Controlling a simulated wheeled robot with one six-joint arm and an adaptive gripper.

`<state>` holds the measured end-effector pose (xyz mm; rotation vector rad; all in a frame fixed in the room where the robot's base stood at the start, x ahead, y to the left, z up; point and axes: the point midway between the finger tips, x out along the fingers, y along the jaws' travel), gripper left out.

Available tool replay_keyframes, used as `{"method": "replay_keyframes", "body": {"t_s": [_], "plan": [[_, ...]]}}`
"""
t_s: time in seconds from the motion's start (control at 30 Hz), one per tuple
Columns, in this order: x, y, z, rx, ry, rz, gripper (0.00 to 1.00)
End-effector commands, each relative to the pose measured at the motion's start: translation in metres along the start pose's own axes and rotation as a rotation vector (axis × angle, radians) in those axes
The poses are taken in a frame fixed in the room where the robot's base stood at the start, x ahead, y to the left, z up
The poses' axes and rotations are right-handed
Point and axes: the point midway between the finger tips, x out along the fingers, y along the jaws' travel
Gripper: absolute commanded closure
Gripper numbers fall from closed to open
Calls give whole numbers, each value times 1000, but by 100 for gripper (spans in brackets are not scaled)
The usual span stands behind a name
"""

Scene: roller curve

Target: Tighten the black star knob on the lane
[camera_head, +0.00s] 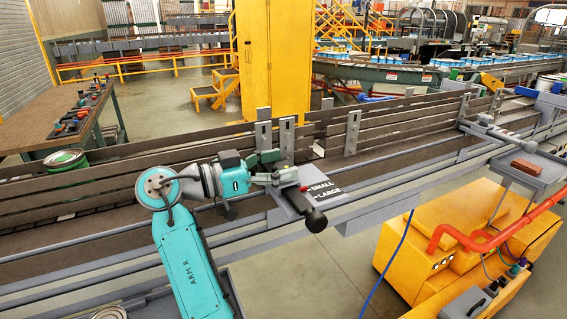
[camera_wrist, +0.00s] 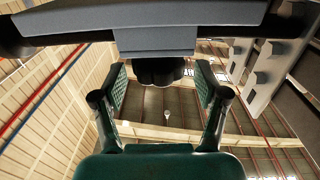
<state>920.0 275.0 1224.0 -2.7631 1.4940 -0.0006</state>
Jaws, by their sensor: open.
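My gripper (camera_head: 272,170) is at the grey clamp block (camera_head: 286,177) on the near side of the lane, beside the plate (camera_head: 318,191) marked SMALL and LARGE. In the wrist view my gripper (camera_wrist: 160,76) is open, with one green-padded finger on each side. The black star knob (camera_wrist: 158,73) shows as a dark lobed shape under a grey block (camera_wrist: 156,40), between the two fingers. Gaps show on both sides of it. Its upper part is hidden by the block. In the head view I cannot make out the knob clearly.
A lever with a black grip (camera_head: 316,220) sticks out toward me beside the plate. Slotted upright brackets (camera_head: 287,138) and long guide rails (camera_head: 130,170) run along the lane. A yellow column (camera_head: 272,60) stands behind. A yellow machine (camera_head: 450,250) stands at the right.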

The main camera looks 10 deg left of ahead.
Motion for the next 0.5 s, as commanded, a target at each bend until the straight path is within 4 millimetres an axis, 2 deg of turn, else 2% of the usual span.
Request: {"method": "replay_keyframes", "body": {"t_s": [0.3, 0.5], "plan": [[-62, -1, 0, 0, 1, -4, 27], [-93, -1, -1, 1, 1, -1, 27]]}}
